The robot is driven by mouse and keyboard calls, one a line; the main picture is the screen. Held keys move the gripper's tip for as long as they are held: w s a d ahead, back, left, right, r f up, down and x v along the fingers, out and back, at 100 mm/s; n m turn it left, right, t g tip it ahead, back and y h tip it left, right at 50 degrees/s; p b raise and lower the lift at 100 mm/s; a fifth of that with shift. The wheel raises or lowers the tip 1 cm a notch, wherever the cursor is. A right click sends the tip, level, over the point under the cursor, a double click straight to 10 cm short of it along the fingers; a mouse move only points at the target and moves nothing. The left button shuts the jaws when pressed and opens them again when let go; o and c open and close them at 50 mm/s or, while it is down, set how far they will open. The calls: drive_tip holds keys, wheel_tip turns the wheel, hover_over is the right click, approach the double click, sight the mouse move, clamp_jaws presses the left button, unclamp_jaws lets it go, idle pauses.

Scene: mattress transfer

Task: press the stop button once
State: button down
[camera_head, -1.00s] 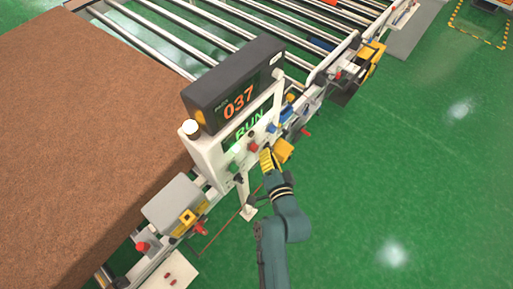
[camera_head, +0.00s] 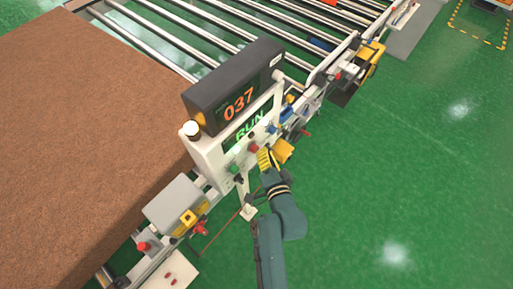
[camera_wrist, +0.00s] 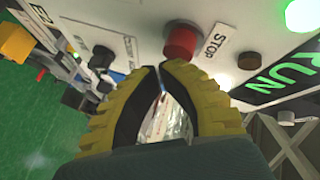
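The red stop button (camera_wrist: 180,42) sticks out of the white control panel, beside a white label reading STOP (camera_wrist: 215,40). It shows small in the head view (camera_head: 254,147). The panel's display (camera_head: 249,128) reads RUN in green. My gripper (camera_wrist: 161,68) has yellow ribbed fingers with black pads. The fingertips are together or nearly so, with a gap between the bowed pads behind them and nothing held. The tips are just short of the red button and a little to its left in the wrist view; I see no contact. In the head view my gripper (camera_head: 262,158) is in front of the panel.
A black counter box (camera_head: 236,97) showing 037 tops the panel. A lit green lamp (camera_wrist: 303,14) is near the display. A large brown mattress block (camera_head: 90,130) lies left, with conveyor rollers (camera_head: 215,30) behind. Green floor at right is open.

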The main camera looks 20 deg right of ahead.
drive_tip(key=shift+w+a+p, duration=0.5)
drive_tip(key=shift+w, duration=0.25)
idle(1.0)
drive_tip(key=shift+s+d+f, duration=0.15)
drive_tip(key=shift+s+d, duration=0.1)
drive_tip(key=shift+s, duration=0.1)
drive_tip(key=shift+s+d+b, duration=0.4)
drive_tip(key=shift+s+b, duration=0.2)
drive_tip(key=shift+s, duration=0.15)
drive_tip(key=s+d, duration=0.1)
drive_tip(key=s+b, duration=0.1)
drive_tip(key=s+d+b, duration=0.1)
drive_tip(key=s, duration=0.1)
drive_tip(key=shift+s+d, duration=0.1)
drive_tip(key=shift+d, duration=0.25)
